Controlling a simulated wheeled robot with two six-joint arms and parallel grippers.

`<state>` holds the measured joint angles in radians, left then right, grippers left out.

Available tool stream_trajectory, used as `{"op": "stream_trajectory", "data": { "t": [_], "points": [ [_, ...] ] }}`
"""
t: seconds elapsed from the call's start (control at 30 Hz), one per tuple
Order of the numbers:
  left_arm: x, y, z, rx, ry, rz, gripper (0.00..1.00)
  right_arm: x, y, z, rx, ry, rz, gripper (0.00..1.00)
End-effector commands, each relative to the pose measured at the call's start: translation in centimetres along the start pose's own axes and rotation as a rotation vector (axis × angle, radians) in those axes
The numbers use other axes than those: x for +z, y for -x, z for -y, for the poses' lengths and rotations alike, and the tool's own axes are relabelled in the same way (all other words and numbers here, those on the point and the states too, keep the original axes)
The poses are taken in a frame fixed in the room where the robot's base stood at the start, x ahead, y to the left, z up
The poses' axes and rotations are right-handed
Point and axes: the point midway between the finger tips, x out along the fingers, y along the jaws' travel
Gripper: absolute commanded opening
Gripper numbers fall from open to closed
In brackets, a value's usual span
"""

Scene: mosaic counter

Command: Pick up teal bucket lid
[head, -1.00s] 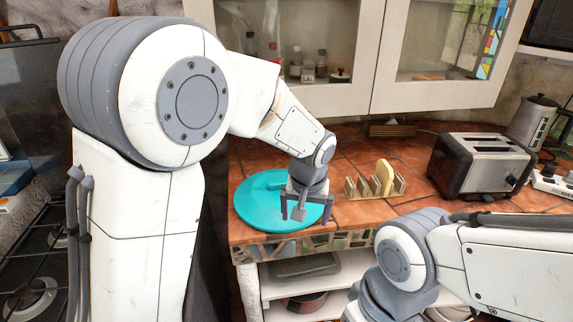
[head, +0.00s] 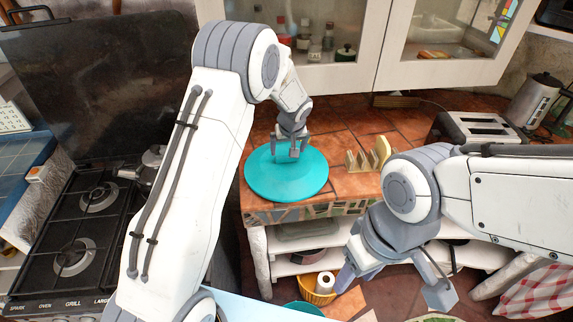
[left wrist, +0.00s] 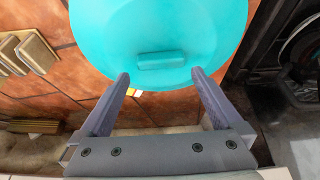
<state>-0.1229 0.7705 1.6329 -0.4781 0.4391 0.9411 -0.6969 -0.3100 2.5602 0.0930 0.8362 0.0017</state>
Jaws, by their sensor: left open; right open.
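The teal bucket lid (head: 286,184) lies flat on the tiled counter near its front left corner. My left gripper (head: 291,158) is open above the far part of the lid in the head view. In the left wrist view the lid (left wrist: 205,25) fills the top, with a raised teal handle (left wrist: 162,60) at its middle. The open left fingers (left wrist: 160,84) point toward the handle, one on either side of it, and hold nothing. My right gripper (head: 395,288) is open and empty, low in front of the counter's shelves.
A wooden rack (head: 369,156) stands right of the lid, with a toaster (head: 478,127) and a kettle (head: 537,98) further right. A stove (head: 85,235) is at the left. Cabinet doors (head: 440,45) hang above. A yellow basket (head: 317,289) is below the counter.

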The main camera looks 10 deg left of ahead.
Motion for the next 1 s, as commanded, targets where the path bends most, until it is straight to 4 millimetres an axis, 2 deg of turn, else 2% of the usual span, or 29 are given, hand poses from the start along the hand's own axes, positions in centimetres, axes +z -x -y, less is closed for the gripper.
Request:
{"op": "stream_trajectory", "data": {
  "t": [0.13,0.3,0.63,0.77,0.8,0.9,1.0],
  "points": [
    [-0.2,-1.6,0.2,-0.002,0.000,0.004,1.00,-0.1,1.8,0.1,0.000,-0.001,0.000,0.53],
    [-0.2,-3.9,0.1,-0.002,-0.001,0.003,1.00,-0.1,2.5,0.2,0.000,-0.001,0.000,0.53],
    [-0.1,-4.6,0.1,0.000,0.000,0.001,1.00,-0.1,2.5,0.2,0.000,-0.001,0.000,0.53],
    [-0.1,-4.6,0.1,0.000,0.000,0.001,0.50,-0.1,2.5,0.2,0.000,-0.001,0.000,0.53],
    [-0.1,-4.6,0.1,0.000,0.000,0.001,0.35,-0.1,2.5,0.2,0.000,-0.001,0.000,0.53],
    [-0.1,-4.6,0.1,0.000,0.000,0.001,0.00,-0.1,2.5,0.2,0.000,-0.001,0.000,0.53],
    [-0.2,-4.5,0.1,0.000,0.000,0.000,0.00,-0.1,2.5,0.2,0.000,-0.001,0.000,0.53]
  ]
}}
